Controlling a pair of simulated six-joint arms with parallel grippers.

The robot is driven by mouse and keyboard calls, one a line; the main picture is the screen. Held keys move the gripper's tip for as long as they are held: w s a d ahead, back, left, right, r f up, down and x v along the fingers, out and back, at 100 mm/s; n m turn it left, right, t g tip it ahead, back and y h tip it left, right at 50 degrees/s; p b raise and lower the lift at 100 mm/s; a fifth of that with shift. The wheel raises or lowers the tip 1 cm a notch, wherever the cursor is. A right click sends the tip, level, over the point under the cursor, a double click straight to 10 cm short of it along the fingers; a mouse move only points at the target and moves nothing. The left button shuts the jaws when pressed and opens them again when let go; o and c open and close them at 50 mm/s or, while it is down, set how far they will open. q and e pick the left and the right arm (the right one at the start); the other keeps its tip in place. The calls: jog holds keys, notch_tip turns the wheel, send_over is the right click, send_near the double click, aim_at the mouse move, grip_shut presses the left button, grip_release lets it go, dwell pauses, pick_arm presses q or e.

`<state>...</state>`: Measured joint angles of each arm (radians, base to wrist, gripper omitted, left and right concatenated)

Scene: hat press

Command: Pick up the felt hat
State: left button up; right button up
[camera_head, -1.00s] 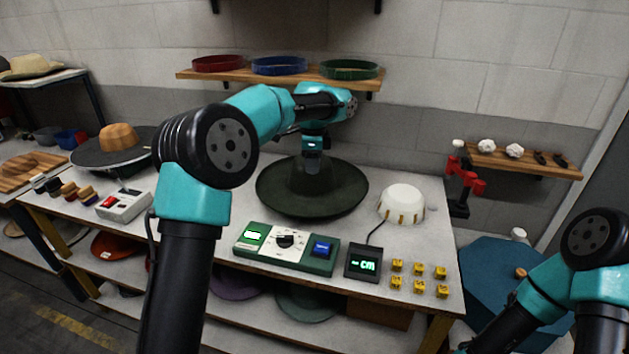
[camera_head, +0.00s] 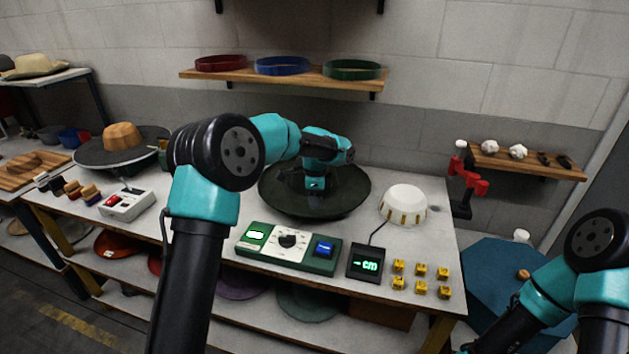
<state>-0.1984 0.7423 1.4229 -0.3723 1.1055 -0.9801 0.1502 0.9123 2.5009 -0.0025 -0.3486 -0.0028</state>
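The felt hat (camera_head: 345,199) is dark green-grey with a wide round brim, and lies on the workbench behind the green control panel. My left arm reaches over it from the left. My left gripper (camera_head: 315,186) is down at the hat's middle, in front of the crown. The wrist covers most of the crown, and the fingertips are too small and dark to tell whether they are open or shut. My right arm shows at the lower right, with its gripper out of the frame.
A green control panel (camera_head: 288,248), a small display (camera_head: 368,263), a white dome (camera_head: 403,204) and several yellow blocks (camera_head: 420,271) are on the bench. A hat block on a round dark plate (camera_head: 97,154) stands left. A shelf with coloured bands (camera_head: 225,77) hangs behind.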

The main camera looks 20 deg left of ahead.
pick_arm(q)
jog(key=shift+s+f, duration=0.15)
jog(key=shift+f, duration=2.45)
grip_shut()
